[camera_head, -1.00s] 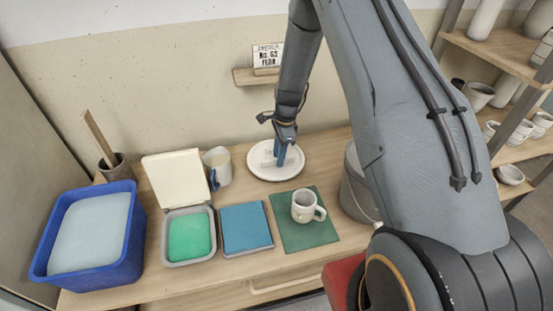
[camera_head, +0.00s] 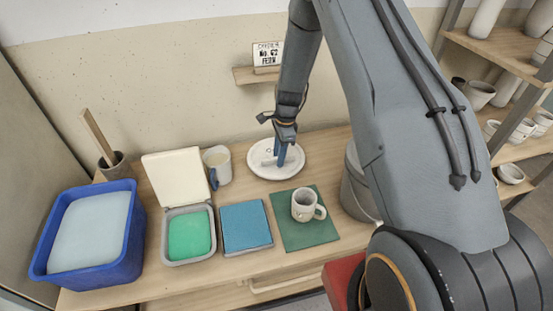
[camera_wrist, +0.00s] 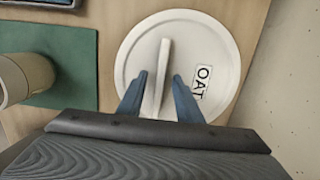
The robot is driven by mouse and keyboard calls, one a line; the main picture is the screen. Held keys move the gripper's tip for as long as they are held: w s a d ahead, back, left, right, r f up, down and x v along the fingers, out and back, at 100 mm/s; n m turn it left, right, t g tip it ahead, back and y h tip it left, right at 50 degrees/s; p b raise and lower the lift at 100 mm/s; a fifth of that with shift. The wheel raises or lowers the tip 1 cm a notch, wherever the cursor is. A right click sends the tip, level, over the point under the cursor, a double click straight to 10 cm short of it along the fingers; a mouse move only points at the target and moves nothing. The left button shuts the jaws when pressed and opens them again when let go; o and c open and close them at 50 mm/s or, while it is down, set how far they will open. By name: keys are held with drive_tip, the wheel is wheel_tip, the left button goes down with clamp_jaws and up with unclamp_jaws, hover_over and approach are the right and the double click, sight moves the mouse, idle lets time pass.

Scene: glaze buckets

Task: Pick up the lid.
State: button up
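The lid (camera_wrist: 215,45) is a round white disc with a raised upright handle (camera_wrist: 160,75) and a label reading "OAT". In the head view the lid (camera_head: 290,171) lies at the back of the wooden table near the wall. My gripper (camera_wrist: 158,92) is over the lid with its two blue fingers open. One finger is on each side of the handle, with a small gap visible on both sides. In the head view my gripper (camera_head: 281,161) points down at the lid and hides part of it. How far the fingertips are above the lid's surface is hard to tell.
A white mug (camera_head: 303,206) stands on a green mat (camera_head: 290,238) in front of the lid. A grey bucket (camera_head: 353,195) is to the right. A blue-handled mug (camera_head: 221,168), blue pad (camera_head: 245,227), open green-filled box (camera_head: 190,260) and blue tub (camera_head: 125,265) stand left.

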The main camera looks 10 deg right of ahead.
clamp_jaws()
drive_tip(key=shift+r, duration=0.15)
